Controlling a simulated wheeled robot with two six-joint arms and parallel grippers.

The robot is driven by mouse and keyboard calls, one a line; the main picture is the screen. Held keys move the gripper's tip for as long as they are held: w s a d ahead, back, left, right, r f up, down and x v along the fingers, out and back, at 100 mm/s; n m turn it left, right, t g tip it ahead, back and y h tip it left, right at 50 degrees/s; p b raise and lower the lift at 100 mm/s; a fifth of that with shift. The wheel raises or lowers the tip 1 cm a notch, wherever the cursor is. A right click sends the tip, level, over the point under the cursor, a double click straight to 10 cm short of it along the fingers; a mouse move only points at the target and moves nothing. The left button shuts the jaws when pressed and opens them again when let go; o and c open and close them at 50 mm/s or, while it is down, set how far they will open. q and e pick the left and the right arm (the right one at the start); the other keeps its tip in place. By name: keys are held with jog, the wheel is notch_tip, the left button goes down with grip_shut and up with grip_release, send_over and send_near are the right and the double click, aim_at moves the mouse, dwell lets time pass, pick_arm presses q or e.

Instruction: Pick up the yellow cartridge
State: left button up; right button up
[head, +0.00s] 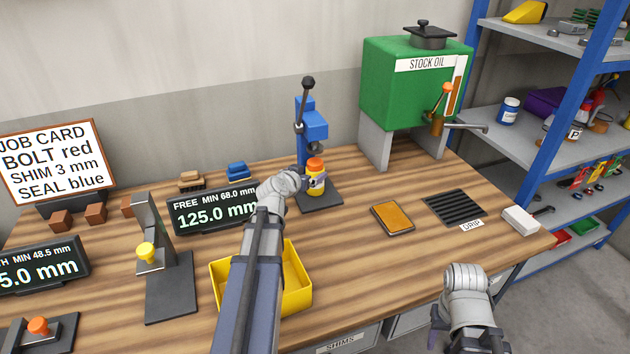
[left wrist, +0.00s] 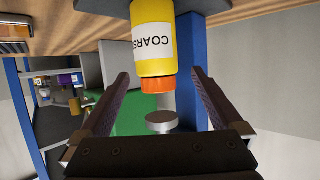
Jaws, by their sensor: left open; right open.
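The yellow cartridge (head: 315,184) with an orange cap stands upright on the dark base of a small blue press (head: 312,128). My left gripper (head: 308,182) is open at the cartridge, its near side partly covered by the gripper. In the left wrist view the cartridge (left wrist: 153,50) appears upside down, with a white label reading "COARS". It lies between the lines of the two open fingers of my left gripper (left wrist: 162,76), with gaps visible at both sides. My right gripper (head: 466,343) is open and empty at the bottom right, in front of the bench edge.
A yellow bin (head: 298,297) sits under my left forearm. A grey stand with a yellow knob (head: 147,252) is to its left. A display (head: 212,208) reads 125.0 mm. A green oil tank (head: 405,90), an orange pad (head: 391,217) and a drip grate (head: 453,206) lie right.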

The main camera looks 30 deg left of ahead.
pick_arm(q)
jog(key=b+x, duration=0.1)
jog(key=x, duration=0.4)
jog(key=shift+d, duration=0.15)
jog(key=shift+s+r, duration=0.1)
jog(key=shift+c, duration=0.2)
grip_shut()
jog(key=shift+r, duration=0.1)
